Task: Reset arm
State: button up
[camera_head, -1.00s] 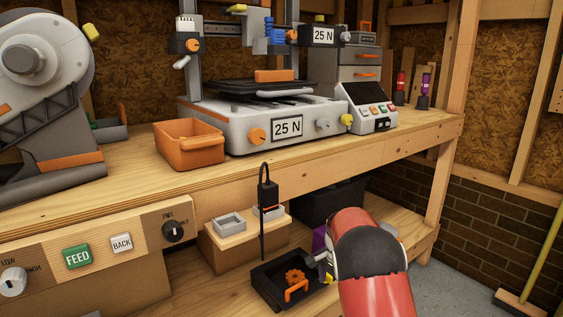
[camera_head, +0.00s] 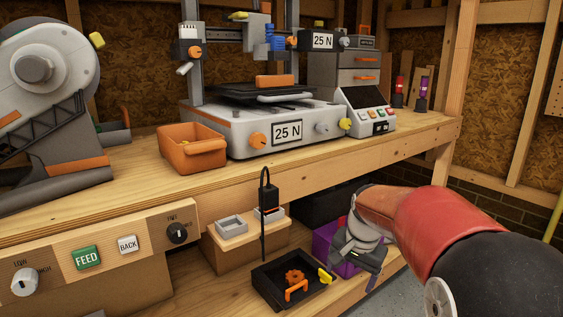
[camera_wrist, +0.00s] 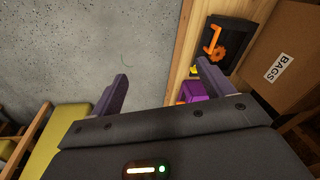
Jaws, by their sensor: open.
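My gripper (camera_head: 372,272) is at the lower right in the head view, just in front of the lower shelf and beside a purple bin. In the wrist view my gripper (camera_wrist: 165,90) has its two dark fingers spread wide apart. My red and black arm reaches in from the right.
A black tray (camera_head: 262,287) with orange parts lies on the lower shelf, left of my gripper. The purple bin (camera_head: 326,240) is close to the gripper. A printer (camera_head: 232,125) and an orange bin (camera_head: 178,155) stand on the workbench above. Grey floor (camera_wrist: 90,50) is open.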

jog(key=s+r+n+t+p, duration=0.1)
jog(key=s+r+n, duration=0.2)
jog(key=s, duration=0.9)
jog(key=s+r+n+t+p, duration=0.1)
jog(key=s+r+n+t, duration=0.1)
jog(key=s, duration=1.1)
jog(key=shift+a+r+n+t+h, duration=0.3)
jog(key=shift+r+n, duration=0.2)
jog(key=shift+n, duration=0.5)
